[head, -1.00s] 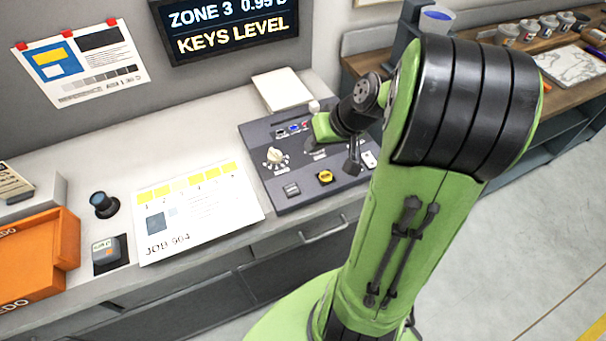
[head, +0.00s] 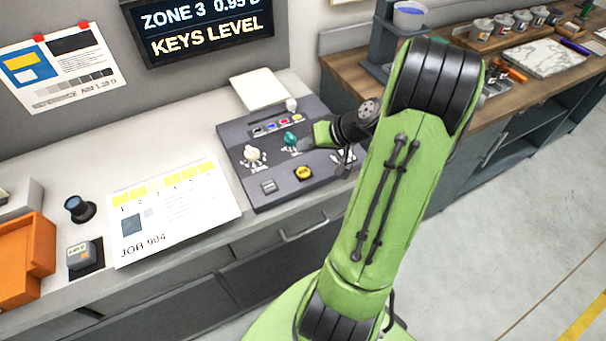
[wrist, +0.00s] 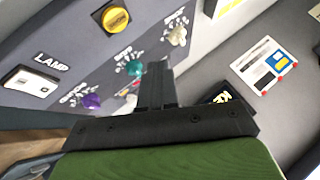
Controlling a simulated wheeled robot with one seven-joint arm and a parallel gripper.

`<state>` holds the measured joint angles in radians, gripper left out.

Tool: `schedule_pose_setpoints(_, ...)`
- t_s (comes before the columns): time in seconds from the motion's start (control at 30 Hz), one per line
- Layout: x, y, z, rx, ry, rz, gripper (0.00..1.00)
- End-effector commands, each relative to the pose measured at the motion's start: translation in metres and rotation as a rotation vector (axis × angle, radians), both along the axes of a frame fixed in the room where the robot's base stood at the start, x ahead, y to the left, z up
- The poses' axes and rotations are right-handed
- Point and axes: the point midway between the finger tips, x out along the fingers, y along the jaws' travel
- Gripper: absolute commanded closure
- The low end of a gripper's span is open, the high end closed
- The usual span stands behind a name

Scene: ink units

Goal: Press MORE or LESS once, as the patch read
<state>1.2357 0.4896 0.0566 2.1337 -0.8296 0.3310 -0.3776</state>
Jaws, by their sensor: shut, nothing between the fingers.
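The dark console (head: 236,133) lies on the bench, tilted up toward the back. It carries a white knob (head: 252,155), a teal knob (head: 291,140), a yellow round control (head: 303,173) and a grey key or rocker (head: 269,187). My gripper (head: 303,146) is shut and empty over the console, just right of the teal knob. In the wrist view its fingers (wrist: 154,72) show beside the teal knob (wrist: 133,68); contact cannot be told. A purple knob (wrist: 91,101) and a LAMP switch (wrist: 28,88) also show there.
The wall screen (head: 200,32) reads "ZONE 3 0.95 D" and "KEYS LEVEL". A JOB 904 sheet (head: 185,225) with yellow patches lies left of the console. A small grey device (head: 80,255), a dark knob-like piece (head: 78,207) and orange trays (head: 25,262) stand farther left.

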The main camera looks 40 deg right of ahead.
Motion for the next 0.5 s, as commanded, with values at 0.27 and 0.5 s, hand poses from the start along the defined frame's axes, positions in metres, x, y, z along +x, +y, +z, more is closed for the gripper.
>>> schedule_pose_setpoints(0.27, 0.000, 0.000, -0.050, 0.001, 0.000, -0.001, 1.00)
schedule_pose_setpoints(0.5, 0.000, 0.000, -0.065, 0.001, -0.001, 0.001, 1.00)
